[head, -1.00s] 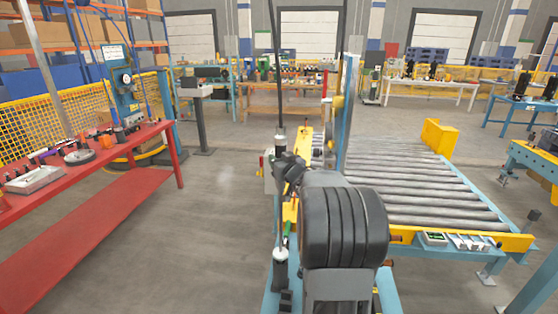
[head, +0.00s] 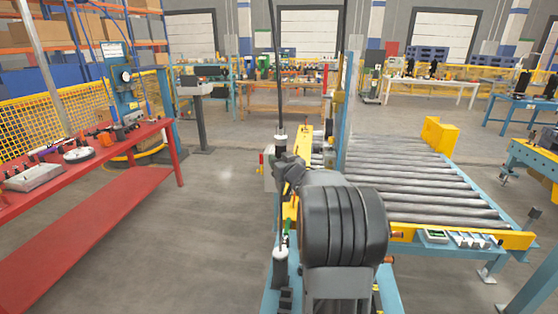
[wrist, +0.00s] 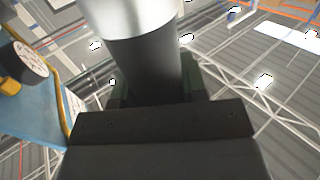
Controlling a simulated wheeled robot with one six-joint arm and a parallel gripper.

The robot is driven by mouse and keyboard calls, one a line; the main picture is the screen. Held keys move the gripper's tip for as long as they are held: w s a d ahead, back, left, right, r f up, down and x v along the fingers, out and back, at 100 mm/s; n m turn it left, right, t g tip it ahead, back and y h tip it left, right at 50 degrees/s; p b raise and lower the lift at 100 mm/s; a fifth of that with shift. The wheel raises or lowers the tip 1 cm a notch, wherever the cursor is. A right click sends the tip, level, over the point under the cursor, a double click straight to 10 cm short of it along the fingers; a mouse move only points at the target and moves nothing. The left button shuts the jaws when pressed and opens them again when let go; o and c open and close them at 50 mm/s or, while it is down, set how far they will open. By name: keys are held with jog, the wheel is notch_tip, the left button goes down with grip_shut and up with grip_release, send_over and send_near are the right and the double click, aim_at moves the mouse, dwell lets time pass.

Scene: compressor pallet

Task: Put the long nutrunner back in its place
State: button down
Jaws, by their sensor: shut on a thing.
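The long nutrunner (head: 281,136) stands upright in my gripper (head: 288,166) in the head view, with a pale collar at its upper end and a dark cable rising above it. In the wrist view my gripper (wrist: 158,100) is shut on its black body, and a silver section (wrist: 130,18) shows above the fingers. A thin dark rod runs down below my gripper towards a second pale collar (head: 280,254) with a dark body. I cannot tell whether that lower part belongs to the same tool. My arm hides the area to the right of it.
A roller conveyor (head: 415,190) with yellow ends lies to the right, beside a blue upright post (head: 345,110). A red bench (head: 110,195) with tools and a blue press (head: 124,85) stand at the left. The grey floor between bench and conveyor is clear.

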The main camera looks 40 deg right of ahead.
jog(key=shift+f+b, duration=0.6)
dwell(0.3)
jog(key=c, duration=0.9)
grip_release()
jog(key=o, duration=0.3)
jog(key=shift+f, duration=0.3)
jog(key=s, duration=0.4)
jog(key=s+a, duration=0.1)
jog(key=s, duration=0.4)
jog(key=s+a, duration=0.1)
jog(key=s, duration=0.3)
jog(key=shift+s+r+b, duration=0.25)
jog(key=shift+s+b, duration=0.1)
jog(key=shift+b, duration=0.05)
jog(key=shift+f, duration=0.1)
